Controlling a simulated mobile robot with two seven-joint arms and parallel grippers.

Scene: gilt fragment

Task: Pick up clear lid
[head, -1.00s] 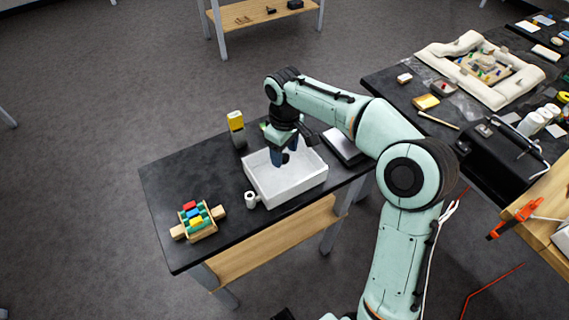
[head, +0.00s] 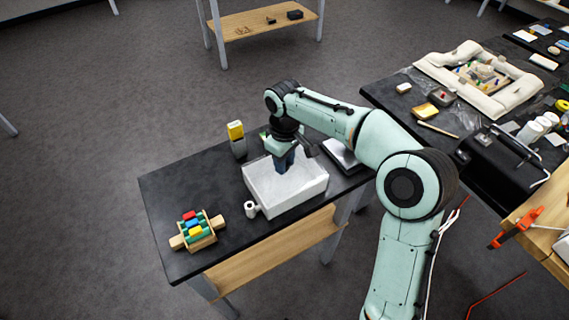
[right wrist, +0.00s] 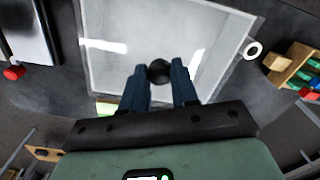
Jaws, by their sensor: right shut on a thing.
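The clear lid (right wrist: 205,35) covers the white box (head: 292,201) on the black table; its pane shows pale reflections in the right wrist view. A round black knob (right wrist: 159,71) stands at the lid's middle. My right gripper (head: 284,166) points down over the box. In the right wrist view its two dark blue fingers (right wrist: 160,72) are shut on the knob, one on each side. In the head view the fingers hide the knob. I cannot tell whether the lid is resting on the rim or slightly clear of it. My left gripper is not in view.
A wooden tray of coloured blocks (head: 196,232) is at left, with free tabletop between.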

